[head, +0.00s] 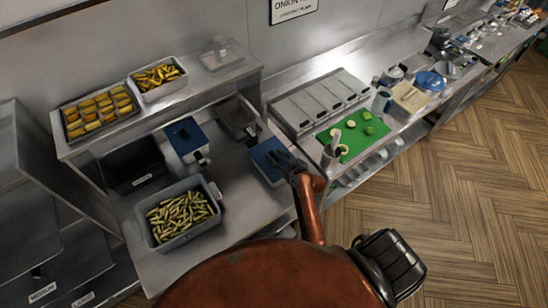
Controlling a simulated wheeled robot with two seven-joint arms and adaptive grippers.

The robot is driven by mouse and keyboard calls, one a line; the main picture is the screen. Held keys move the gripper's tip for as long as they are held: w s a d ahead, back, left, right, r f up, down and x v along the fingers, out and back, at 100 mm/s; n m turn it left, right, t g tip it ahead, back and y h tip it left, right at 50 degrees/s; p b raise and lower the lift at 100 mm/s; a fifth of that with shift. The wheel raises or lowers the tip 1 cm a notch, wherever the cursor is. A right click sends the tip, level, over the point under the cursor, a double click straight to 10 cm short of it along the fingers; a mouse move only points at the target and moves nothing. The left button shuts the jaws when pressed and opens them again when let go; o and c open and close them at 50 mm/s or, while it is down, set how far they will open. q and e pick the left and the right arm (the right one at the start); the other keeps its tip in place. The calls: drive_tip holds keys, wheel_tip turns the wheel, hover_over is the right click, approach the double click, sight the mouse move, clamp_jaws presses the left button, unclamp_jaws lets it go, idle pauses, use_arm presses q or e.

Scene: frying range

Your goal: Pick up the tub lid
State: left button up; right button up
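A flat blue lid-like piece (263,154) with a pale edge lies on the steel counter, right of centre. My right gripper (284,160) is over its right side, with its dark fingers partly covering it. I cannot tell whether the fingers touch it or how far apart they are. Another blue lid (183,134) with a dark knob or mark on top sits on a pale tub (196,157) further left. Which of the two blue pieces is the tub lid is not certain from this view. My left gripper is not in view.
A grey tub of fries (152,233) stands at the front left, with an empty black bin (128,172) behind it. Trays of fried food (92,128) sit on the raised shelf. A green cutting board (352,136) and lidded steel containers (312,105) are to the right.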

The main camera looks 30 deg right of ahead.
drive_tip(key=c, duration=0.9)
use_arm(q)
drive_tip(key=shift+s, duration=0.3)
use_arm(e)
clamp_jaws()
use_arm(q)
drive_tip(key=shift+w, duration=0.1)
